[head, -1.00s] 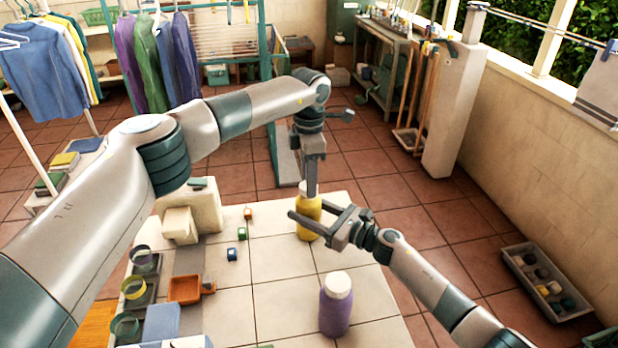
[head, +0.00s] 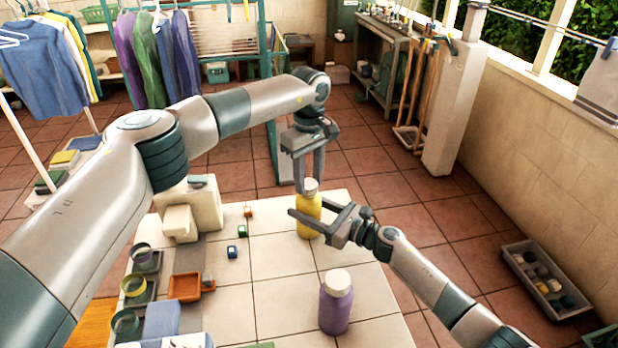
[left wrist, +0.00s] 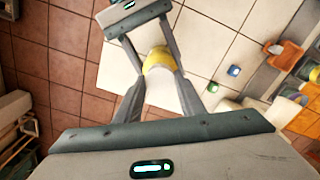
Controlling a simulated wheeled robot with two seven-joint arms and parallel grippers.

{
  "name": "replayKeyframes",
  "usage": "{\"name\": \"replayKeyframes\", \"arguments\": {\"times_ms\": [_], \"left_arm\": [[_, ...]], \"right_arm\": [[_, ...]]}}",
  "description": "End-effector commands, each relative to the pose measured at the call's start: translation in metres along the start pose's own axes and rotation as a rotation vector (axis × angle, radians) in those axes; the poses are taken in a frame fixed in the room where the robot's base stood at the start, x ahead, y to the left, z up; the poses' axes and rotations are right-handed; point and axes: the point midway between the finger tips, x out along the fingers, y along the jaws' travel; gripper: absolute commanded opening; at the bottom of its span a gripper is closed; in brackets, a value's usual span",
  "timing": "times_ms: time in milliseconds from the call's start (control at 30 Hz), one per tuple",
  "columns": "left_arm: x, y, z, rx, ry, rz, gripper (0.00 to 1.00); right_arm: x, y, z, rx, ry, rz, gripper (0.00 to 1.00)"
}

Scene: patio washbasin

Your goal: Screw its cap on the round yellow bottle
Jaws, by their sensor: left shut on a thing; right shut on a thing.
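The round yellow bottle (head: 309,221) stands upright near the far edge of the tiled table. Its white cap (head: 310,186) sits at the bottle's mouth. My left gripper (head: 309,188) points straight down from above and is shut on the cap, one finger on each side. My right gripper (head: 316,215) comes in from the right and is shut around the bottle's body. In the left wrist view the yellow bottle (left wrist: 158,62) shows at my left fingertips, with my right gripper (left wrist: 148,42) across it. How far the cap is threaded is hidden.
A purple bottle (head: 335,305) with a white cap stands nearer on the table. Small orange (head: 248,211), green (head: 242,232) and blue (head: 232,252) blocks lie to the left. An orange tray (head: 184,288) and several cups line the left side. The middle tiles are clear.

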Motion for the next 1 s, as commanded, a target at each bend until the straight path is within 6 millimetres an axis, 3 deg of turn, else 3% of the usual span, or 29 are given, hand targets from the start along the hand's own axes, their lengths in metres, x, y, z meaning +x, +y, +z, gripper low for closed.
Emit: {"name": "replayKeyframes", "arguments": {"times_ms": [700,1000], "left_arm": [[-0.0002,-0.0013,-0.002,1.065,0.001,0.001,0.15],[-0.0002,-0.0014,-0.0024,1.201,0.002,0.001,0.15]], "right_arm": [[-0.0005,-0.0003,-0.001,0.0,0.002,-0.001,0.0],[-0.0006,-0.0003,-0.001,0.0,0.002,-0.001,0.0]]}}
